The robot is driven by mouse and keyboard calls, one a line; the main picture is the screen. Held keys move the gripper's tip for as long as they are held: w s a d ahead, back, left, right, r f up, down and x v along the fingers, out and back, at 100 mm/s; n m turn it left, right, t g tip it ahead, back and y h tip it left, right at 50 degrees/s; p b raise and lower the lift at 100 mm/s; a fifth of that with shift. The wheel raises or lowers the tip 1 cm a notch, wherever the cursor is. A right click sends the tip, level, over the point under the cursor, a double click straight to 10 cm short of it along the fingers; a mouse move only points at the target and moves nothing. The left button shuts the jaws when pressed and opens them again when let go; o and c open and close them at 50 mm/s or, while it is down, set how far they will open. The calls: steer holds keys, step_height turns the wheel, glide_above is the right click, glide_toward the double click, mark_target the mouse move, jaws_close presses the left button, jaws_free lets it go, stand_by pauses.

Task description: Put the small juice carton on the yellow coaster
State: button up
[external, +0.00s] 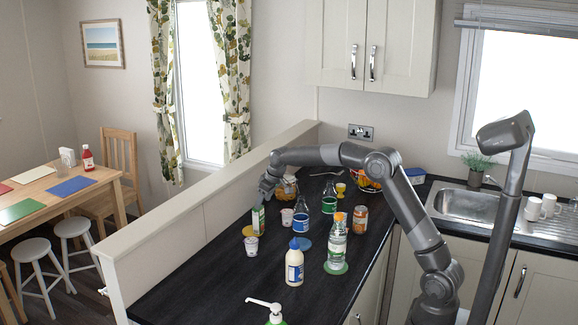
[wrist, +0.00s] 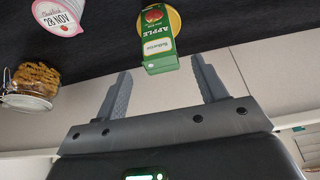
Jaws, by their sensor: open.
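The small juice carton (wrist: 157,42) is green with a red apple and the word APPLE, and stands upright. The yellow coaster (wrist: 174,20) shows at its base; the carton appears to stand on it. In the external view the carton (external: 258,219) is at the counter's left side, with the coaster's yellow edge (external: 247,231) showing at its left. My gripper (wrist: 160,70) is open, its fingers apart on either side of the carton's top end, with no clear contact. In the external view my gripper (external: 265,193) is just above the carton, partly hidden by my wrist.
A white cup with a pink lid (wrist: 57,16) stands close to the carton. Several bottles and jars, including a clear bottle (external: 337,242) and a cream bottle (external: 294,267), stand to the right. A low wall (external: 220,185) borders the counter's left.

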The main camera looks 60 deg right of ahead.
steer(key=s+a+r, duration=0.3)
steer(key=s+r, duration=0.1)
steer(key=s, duration=0.4)
steer(key=s+a+r, duration=0.3)
steer(key=s+r, duration=0.1)
steer(key=s, duration=0.4)
steer(key=s+a+r, duration=0.3)
steer(key=s+r, duration=0.1)
steer(key=s, duration=0.4)
steer(key=s+a+f, duration=0.1)
steer(key=s+f, duration=0.3)
steer(key=s, duration=0.8)
steer(key=s+a+f+t, duration=0.1)
steer(key=s+f, duration=0.3)
steer(key=s, duration=0.8)
steer(key=shift+a, duration=0.5)
steer(key=shift+s, duration=0.1)
